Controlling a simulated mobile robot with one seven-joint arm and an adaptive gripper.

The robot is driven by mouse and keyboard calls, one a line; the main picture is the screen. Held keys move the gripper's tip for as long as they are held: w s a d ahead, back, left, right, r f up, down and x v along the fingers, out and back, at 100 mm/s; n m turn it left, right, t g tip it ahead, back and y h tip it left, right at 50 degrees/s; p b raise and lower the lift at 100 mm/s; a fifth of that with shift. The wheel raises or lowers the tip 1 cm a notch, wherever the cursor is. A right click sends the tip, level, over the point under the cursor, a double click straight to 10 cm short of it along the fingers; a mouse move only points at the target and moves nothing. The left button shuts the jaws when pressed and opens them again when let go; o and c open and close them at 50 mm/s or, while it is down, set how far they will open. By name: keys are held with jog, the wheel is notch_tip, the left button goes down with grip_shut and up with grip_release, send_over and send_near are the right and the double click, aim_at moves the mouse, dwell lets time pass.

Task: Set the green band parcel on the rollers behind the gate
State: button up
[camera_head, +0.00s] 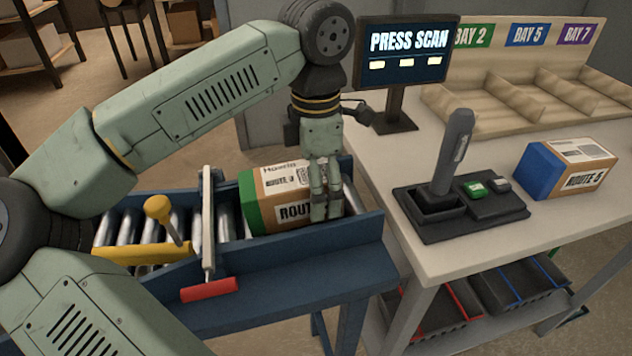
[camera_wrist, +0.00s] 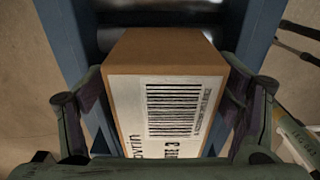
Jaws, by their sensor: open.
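The green band parcel (camera_head: 284,183), brown cardboard with a green left end and a "ROUTE" label, lies on the rollers (camera_head: 225,222) right of the gate. In the wrist view the parcel (camera_wrist: 155,55) shows its barcode label; its green band is not visible there. My gripper (camera_head: 326,205) is at the parcel's right end. In the wrist view its open fingers (camera_wrist: 168,92) stand either side of the parcel; whether they touch it is unclear. The gate seems to be the pale upright bar (camera_head: 208,215) with a red handle across the rollers.
A yellow-knobbed lever (camera_head: 165,215) and yellow plate stand left of the gate. Blue side rails (camera_head: 310,240) border the rollers. The bench (camera_head: 420,255) at right holds a scanner (camera_head: 455,150) in its dock, a blue-ended parcel (camera_head: 565,170) and a "PRESS SCAN" screen (camera_head: 408,50).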

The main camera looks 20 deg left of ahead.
notch_tip(320, 180, up, 11)
jog(key=shift+r, duration=0.5)
